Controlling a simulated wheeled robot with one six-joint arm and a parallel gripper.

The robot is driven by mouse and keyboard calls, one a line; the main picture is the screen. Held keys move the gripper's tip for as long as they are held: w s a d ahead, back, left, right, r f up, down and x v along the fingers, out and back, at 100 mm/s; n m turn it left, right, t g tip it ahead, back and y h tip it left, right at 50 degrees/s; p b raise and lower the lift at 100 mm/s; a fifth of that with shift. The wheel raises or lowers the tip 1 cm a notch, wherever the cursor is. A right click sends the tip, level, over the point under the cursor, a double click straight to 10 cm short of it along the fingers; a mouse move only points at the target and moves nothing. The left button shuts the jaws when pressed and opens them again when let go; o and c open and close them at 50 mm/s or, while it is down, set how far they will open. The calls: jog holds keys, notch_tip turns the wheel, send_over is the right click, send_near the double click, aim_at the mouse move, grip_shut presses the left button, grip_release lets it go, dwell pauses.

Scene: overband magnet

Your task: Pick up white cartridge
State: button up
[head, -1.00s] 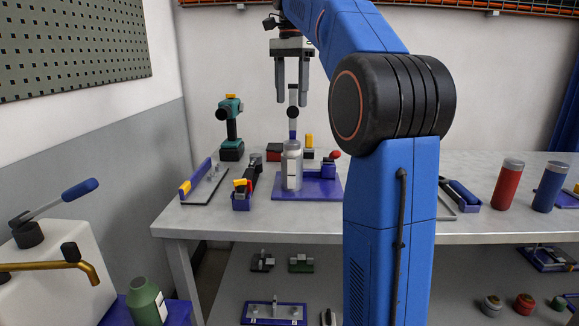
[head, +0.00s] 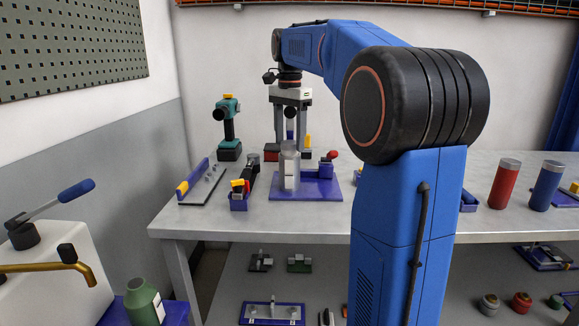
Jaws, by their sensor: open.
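The white cartridge (head: 289,172), a pale cylinder with a grey cap, stands upright on a blue plate (head: 315,195) on the bench. My gripper (head: 291,145) points down with its two fingers apart, at about the height of the cartridge's top in the picture. The gripper is open and nothing is between its fingers that I can make out. The cartridge's top overlaps the fingertips in view, and I cannot tell how far behind it they are.
A green drill (head: 228,125) stands at the back left. A blue-edged tray (head: 197,187) and a small blue bin (head: 240,200) lie left of the plate. A red cylinder (head: 504,184) and a blue cylinder (head: 545,186) stand at the right. The bench's front edge is clear.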

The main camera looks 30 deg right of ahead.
jog(key=shift+f, duration=0.65)
jog(key=c, duration=1.5)
jog(key=shift+r, duration=0.15)
